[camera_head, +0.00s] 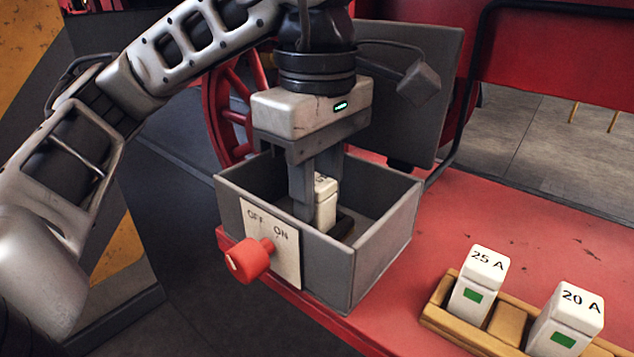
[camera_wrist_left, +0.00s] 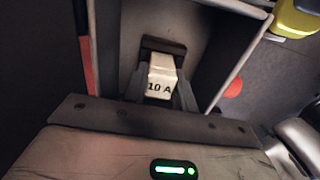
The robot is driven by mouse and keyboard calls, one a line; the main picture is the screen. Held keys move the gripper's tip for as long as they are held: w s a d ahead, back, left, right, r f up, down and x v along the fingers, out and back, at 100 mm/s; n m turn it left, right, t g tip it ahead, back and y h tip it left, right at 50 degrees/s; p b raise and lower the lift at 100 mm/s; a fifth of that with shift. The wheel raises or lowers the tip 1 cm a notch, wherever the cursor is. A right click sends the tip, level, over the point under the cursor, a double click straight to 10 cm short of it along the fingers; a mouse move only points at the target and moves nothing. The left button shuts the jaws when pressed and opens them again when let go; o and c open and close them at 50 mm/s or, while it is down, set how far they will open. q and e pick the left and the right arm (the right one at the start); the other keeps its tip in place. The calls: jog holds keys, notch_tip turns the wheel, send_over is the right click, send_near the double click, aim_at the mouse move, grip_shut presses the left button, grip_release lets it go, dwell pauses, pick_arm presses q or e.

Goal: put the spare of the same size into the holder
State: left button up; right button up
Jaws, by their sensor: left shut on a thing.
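My left gripper (camera_head: 314,203) reaches down into an open grey box (camera_head: 384,236) and is shut on a white fuse (camera_head: 326,206). In the left wrist view the fuse (camera_wrist_left: 160,81) reads "10 A" between the fingers. The dark holder (camera_head: 344,224) is on the box floor beside the fuse's lower end; it also shows in the left wrist view (camera_wrist_left: 163,45). The fingers and box wall hide the fuse's foot, so I cannot tell whether it sits in the holder. Two fuses, "25 A" (camera_head: 481,284) and "20 A" (camera_head: 566,318), stand in a wooden rack (camera_head: 466,338). My right gripper is not in view.
The box front has an OFF/ON plate (camera_head: 284,266) with a red knob (camera_head: 250,262). The box's grey lid (camera_head: 440,75) stands open behind. The red bench (camera_head: 510,215) is clear between box and rack. A red wheel (camera_head: 225,120) is behind the arm.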

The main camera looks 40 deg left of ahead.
pick_arm(q)
jog(key=o, duration=1.1)
jog(key=shift+c, duration=0.2)
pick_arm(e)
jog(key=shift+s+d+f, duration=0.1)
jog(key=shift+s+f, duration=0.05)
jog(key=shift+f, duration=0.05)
pick_arm(q)
notch_tip(320, 180, up, 16)
jog(key=p, duration=0.6)
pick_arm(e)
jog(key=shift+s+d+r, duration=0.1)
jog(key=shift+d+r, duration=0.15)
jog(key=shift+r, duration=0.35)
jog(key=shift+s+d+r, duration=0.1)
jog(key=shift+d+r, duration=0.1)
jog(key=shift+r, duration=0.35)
